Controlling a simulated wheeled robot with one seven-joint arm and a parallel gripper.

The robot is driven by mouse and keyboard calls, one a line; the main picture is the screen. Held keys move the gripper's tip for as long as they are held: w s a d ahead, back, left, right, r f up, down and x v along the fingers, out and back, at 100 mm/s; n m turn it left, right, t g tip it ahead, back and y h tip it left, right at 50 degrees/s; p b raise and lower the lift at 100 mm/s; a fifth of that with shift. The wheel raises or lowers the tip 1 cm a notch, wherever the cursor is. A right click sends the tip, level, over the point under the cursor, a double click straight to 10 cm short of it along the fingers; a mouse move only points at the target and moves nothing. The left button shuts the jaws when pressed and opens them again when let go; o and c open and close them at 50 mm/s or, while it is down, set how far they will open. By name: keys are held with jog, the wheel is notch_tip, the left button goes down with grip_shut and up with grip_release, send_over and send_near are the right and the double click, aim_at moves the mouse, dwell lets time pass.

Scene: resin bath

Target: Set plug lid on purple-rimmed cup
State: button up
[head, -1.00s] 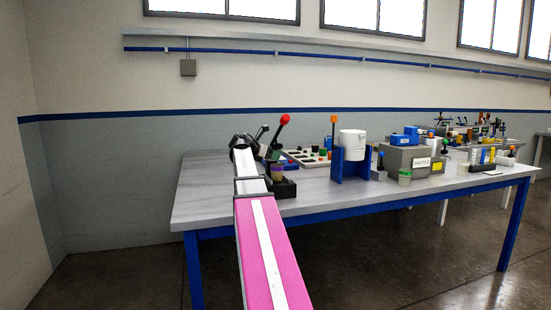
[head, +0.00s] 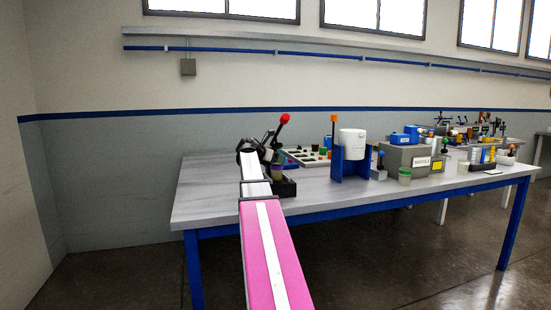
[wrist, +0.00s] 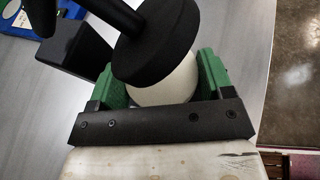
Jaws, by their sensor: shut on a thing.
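My gripper (head: 262,156) is at the left part of the table, beside a small cup with a purple band (head: 277,171). In the wrist view my gripper (wrist: 165,85) has its green fingers on either side of a pale rounded piece (wrist: 168,86), apparently the plug lid, and is shut on it. A black disc on a rod (wrist: 158,42) overlaps this piece and hides its far part. The cup cannot be made out in the wrist view. I cannot tell whether the pale piece touches the cup.
A black lever with a red ball (head: 284,118) rises beside my gripper, above a black base (head: 286,188). A white pot in a blue stand (head: 352,145), a grey box (head: 408,160) and a greenish cup (head: 405,177) stand further right. The table's front left (head: 205,205) is clear.

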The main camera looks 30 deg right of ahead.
jog(key=shift+f, duration=0.1)
jog(key=o, duration=0.9)
jog(key=shift+r, duration=0.55)
jog(key=v, duration=1.2)
jog(key=shift+r, duration=0.1)
